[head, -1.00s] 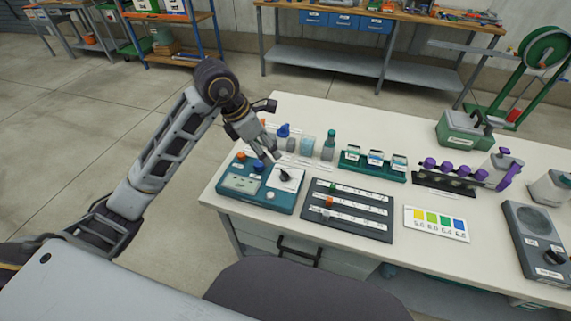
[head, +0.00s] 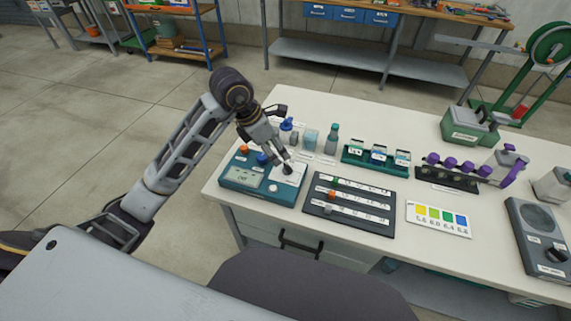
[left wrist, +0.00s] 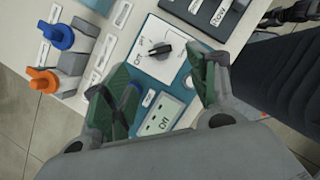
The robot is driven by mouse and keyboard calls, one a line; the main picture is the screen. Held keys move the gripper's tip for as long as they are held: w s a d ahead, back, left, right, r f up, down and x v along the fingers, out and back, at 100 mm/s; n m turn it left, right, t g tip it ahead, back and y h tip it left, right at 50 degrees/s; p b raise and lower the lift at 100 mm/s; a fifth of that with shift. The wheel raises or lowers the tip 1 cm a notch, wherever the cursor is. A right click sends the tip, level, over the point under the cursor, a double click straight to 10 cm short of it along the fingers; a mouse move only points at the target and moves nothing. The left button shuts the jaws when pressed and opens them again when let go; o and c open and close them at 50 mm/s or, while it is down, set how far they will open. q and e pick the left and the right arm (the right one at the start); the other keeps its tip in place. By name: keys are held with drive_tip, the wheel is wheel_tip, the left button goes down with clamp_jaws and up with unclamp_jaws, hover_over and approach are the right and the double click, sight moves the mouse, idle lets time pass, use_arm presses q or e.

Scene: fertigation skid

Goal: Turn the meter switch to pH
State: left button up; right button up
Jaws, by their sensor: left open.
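The teal meter (head: 233,186) sits at the near left corner of the white table, with a grey display and a white dial plate. My left gripper (head: 284,158) is just above the switch in the head view. In the left wrist view its green-padded fingers (left wrist: 160,92) are spread apart and empty, with the switch beyond them. Whether a finger touches the switch I cannot tell. My right gripper does not show.
A green rack (head: 375,158) stands behind the board.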

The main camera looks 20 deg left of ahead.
sight(287, 166)
use_arm(q)
drive_tip(key=x, duration=0.8)
drive_tip(key=shift+x, duration=0.75)
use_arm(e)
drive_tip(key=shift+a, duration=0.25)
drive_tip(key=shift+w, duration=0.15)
use_arm(q)
drive_tip(key=c, duration=1)
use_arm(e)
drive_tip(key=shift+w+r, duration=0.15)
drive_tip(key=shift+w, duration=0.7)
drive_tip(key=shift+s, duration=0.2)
